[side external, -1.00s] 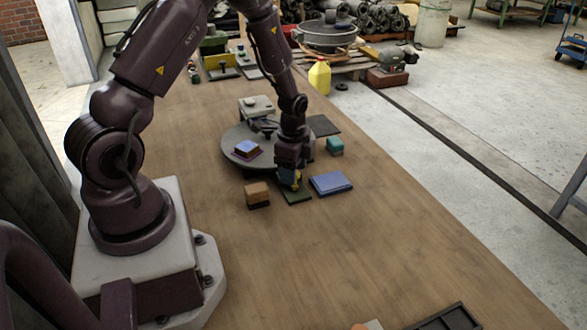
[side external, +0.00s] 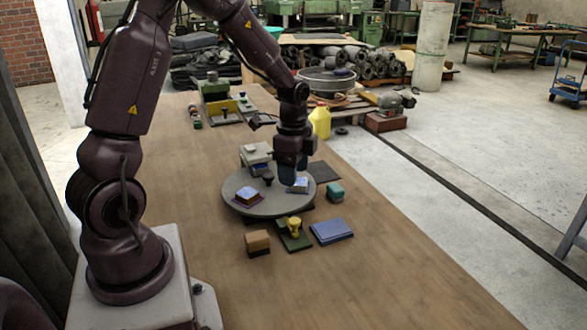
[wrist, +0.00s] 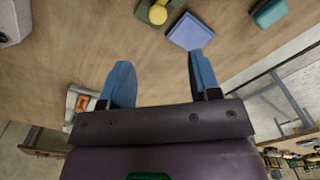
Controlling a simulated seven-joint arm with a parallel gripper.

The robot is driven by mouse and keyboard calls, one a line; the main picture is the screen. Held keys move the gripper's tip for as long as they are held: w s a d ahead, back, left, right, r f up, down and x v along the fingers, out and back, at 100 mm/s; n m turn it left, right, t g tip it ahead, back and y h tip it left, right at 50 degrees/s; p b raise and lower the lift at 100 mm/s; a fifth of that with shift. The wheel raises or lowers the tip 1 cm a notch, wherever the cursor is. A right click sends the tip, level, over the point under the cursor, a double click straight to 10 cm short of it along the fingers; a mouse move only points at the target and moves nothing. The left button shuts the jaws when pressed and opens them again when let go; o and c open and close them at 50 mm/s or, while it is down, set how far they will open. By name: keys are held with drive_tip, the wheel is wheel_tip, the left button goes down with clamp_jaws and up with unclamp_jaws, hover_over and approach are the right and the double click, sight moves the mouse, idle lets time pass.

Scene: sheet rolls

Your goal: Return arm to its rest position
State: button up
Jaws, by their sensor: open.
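My gripper (side external: 292,174) is in the side external view, above the right part of the round grey turntable (side external: 240,207). Its blue fingers point down, and I cannot tell its exact height. In the wrist view my gripper (wrist: 160,72) has its two blue fingers spread, with nothing between them. A yellow knob-shaped piece (side external: 294,225) stands upright on a dark green pad (side external: 298,243), in front of the gripper and apart from it. The yellow piece (wrist: 158,13) and green pad also show at the top of the wrist view.
A blue pad (side external: 332,231), a teal block (side external: 335,192) and a brown block (side external: 257,243) lie around the turntable. A blue-topped block (side external: 247,195) sits on it. A yellow jug (side external: 320,121) stands behind. The table's front is clear.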

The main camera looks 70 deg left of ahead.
idle(0.3)
drive_tip(key=s+d+r+n+t, duration=0.5)
drive_tip(key=s+d+r+n, duration=0.4)
drive_tip(key=s+d+r, duration=0.4)
drive_tip(key=d+r, duration=0.3)
drive_tip(key=r, duration=0.1)
drive_tip(key=shift+s+r+t, duration=0.2)
drive_tip(key=shift+r+t, duration=0.1)
